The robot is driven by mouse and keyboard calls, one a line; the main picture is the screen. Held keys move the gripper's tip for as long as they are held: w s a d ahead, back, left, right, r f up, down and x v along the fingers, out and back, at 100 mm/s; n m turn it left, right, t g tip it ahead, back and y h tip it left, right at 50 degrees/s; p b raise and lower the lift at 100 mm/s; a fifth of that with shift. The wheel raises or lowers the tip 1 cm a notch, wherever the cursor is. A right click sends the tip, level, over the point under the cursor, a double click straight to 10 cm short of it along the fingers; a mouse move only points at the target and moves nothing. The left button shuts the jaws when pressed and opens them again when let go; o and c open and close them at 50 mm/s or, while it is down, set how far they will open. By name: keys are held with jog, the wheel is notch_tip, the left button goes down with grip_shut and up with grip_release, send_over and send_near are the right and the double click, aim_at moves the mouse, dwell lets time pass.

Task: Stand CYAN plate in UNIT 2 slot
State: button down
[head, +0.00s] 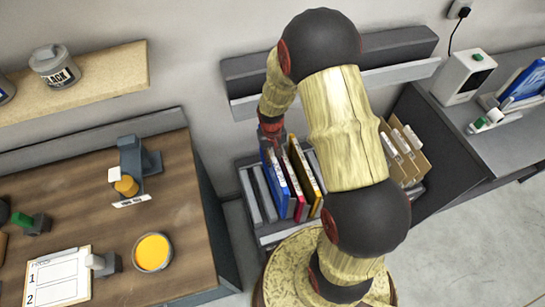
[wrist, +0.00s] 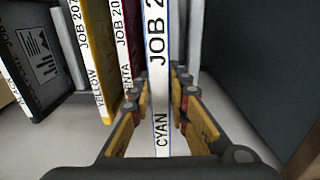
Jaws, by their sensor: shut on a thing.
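The CYAN plate (wrist: 158,100) is a blue-sided plate with a white spine reading JOB 2.. and CYAN. My gripper (wrist: 160,88) is shut on it, with one finger on each side of the spine. In the head view the blue plate (head: 277,190) stands upright at the left of the rack's row of plates, below my gripper (head: 270,130). I cannot tell whether its bottom touches the rack. No UNIT 2 label is readable, so I cannot tell which slot that is.
A magenta plate (wrist: 122,45) and a yellow plate (wrist: 94,60) stand close beside it in the rack (head: 254,208). Brown folders (head: 405,150) are to the right. A bench (head: 85,205) with a yellow ink can (head: 153,252) is at left. Another blue plate (head: 525,82) stands far right.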

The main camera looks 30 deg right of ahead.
notch_tip(320, 180, down, 12)
jog(key=b, duration=0.7)
jog(key=shift+b, duration=0.3)
jog(key=shift+f, duration=0.45)
dwell(0.5)
jog(key=c, duration=1.6)
grip_release()
notch_tip(320, 180, up, 12)
jog(key=shift+a+r, duration=0.1)
